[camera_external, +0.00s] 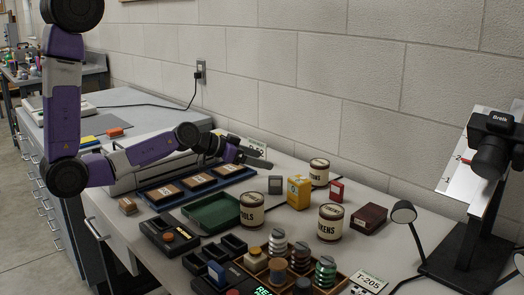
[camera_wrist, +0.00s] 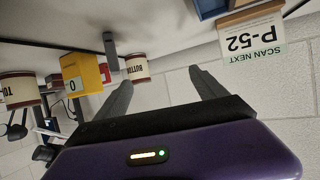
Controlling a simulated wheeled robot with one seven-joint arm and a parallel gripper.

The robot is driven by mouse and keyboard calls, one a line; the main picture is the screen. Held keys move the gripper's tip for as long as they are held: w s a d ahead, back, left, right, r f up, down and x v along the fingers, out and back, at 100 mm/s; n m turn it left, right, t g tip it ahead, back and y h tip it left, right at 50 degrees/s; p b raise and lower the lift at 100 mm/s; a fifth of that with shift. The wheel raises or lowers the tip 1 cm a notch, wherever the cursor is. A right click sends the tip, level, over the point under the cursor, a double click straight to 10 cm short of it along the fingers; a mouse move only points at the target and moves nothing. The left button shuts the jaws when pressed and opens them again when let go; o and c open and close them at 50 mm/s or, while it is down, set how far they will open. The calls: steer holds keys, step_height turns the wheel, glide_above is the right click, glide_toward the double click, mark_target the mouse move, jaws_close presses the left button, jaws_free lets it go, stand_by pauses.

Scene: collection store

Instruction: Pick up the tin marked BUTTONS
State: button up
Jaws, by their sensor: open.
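The tin marked BUTTONS (camera_wrist: 137,68) shows upside down in the wrist view, its cream label partly readable. In the outside view it appears to be the rear cream-labelled tin (camera_external: 319,172), beside the wall and behind the yellow box. My gripper (camera_external: 263,156) is open and empty, held over the rear of the table to the left of that tin. In the wrist view my gripper (camera_wrist: 160,80) has its two fingers spread, with the tin beyond them, nearer the left finger. The tin is apart from the fingers and appears upright.
A yellow box (camera_external: 299,192), a small grey box (camera_external: 274,185) and a red box (camera_external: 337,191) stand close to the tin. Two similar tins, one ending OLS (camera_external: 252,210) and one ending KENS (camera_external: 330,222), stand nearer. A P-52 card (camera_wrist: 254,42) stands behind my gripper. A green tray (camera_external: 212,212) lies in front.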

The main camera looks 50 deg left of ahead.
mark_target(317, 170)
steer(key=w+d+m+h+b, duration=0.1)
steer(key=w, duration=0.1)
steer(key=w+d+f+m+g, duration=0.1)
steer(key=w+d, duration=0.1)
steer(key=w, duration=0.1)
steer(key=w+d+f+h+b, duration=0.1)
steer(key=w, duration=0.1)
steer(key=shift+w+d+m+g+h+b, duration=0.2)
steer(key=shift+d+m+g+h+b, duration=0.1)
steer(key=shift+m+g, duration=0.1)
steer(key=w+d+m+h, duration=0.1)
steer(key=w+d+m+g+h+b, duration=0.1)
steer(key=d, duration=0.1)
steer(key=w+d+m+g+h+b, duration=0.1)
steer(key=w+d, duration=0.1)
steer(key=shift+f, duration=0.4)
steer(key=shift+x, duration=1.9)
steer(key=shift+p+x, duration=0.4)
steer(key=shift+x, duration=1.55)
steer(key=c, duration=1.6)
steer(key=shift+r, duration=0.1)
jaws_close()
